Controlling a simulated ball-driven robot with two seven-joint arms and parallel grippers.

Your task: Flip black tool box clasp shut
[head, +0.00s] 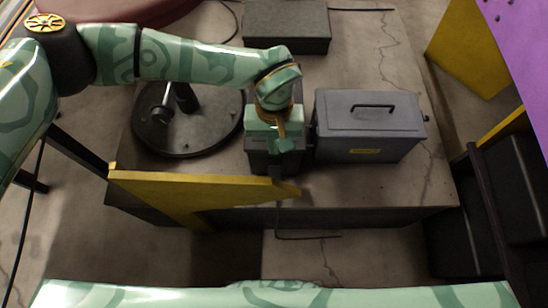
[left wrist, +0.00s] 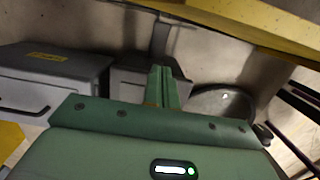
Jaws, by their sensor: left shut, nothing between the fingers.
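A small dark box (head: 259,162), which I take for the black tool box, stands on the concrete slab, left of a larger grey case. It also shows in the left wrist view (left wrist: 128,84), partly behind my fingers. My left gripper (head: 286,146) is over this dark box in the head view and covers much of it. Its fingers (left wrist: 162,86) are shut together with nothing between them. I cannot tell whether they touch the box. The clasp cannot be made out in either view, so its position cannot be told. My right gripper is in neither view.
The grey case (head: 345,145) with a black handle and yellow label stands close on the right. A round black base (head: 160,140) is on the left. A yellow bar (head: 180,188) crosses in front. A flat dark box (head: 287,25) lies behind.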

